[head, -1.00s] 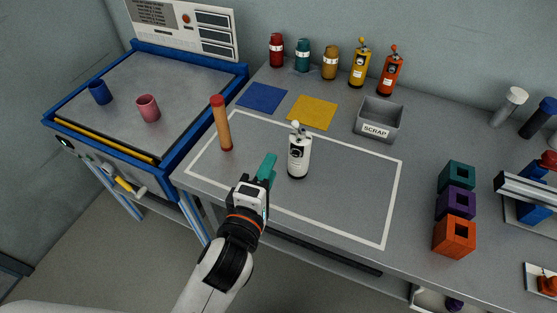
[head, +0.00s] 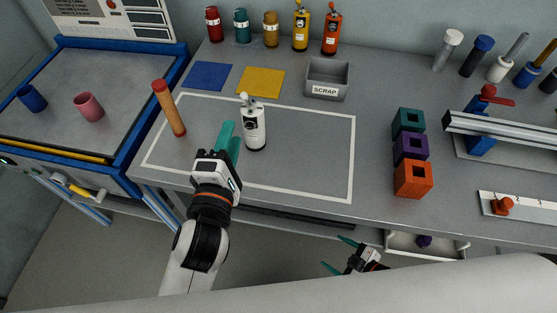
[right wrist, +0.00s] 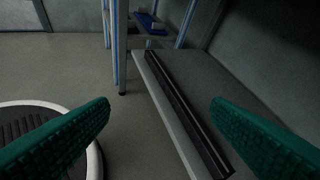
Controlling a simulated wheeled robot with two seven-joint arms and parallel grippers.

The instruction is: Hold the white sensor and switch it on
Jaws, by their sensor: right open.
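The white sensor (head: 254,128) stands upright on the grey bench inside a white outlined area, with dark markings on its front and a small white top part. My left gripper (head: 228,136) is just left of the sensor, its teal fingers pointing toward the back of the bench. The fingers overlap in the view, so their opening and any contact with the sensor are unclear. My right gripper (head: 339,255) is low in front of the bench edge, open and empty. Its two spread teal fingers also show in the right wrist view (right wrist: 162,110).
An orange stick (head: 170,110) with a red end stands left of the sensor. Blue (head: 209,75) and yellow (head: 260,82) mats and a scrap bin (head: 327,80) lie behind. The outlined area right of the sensor is clear.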

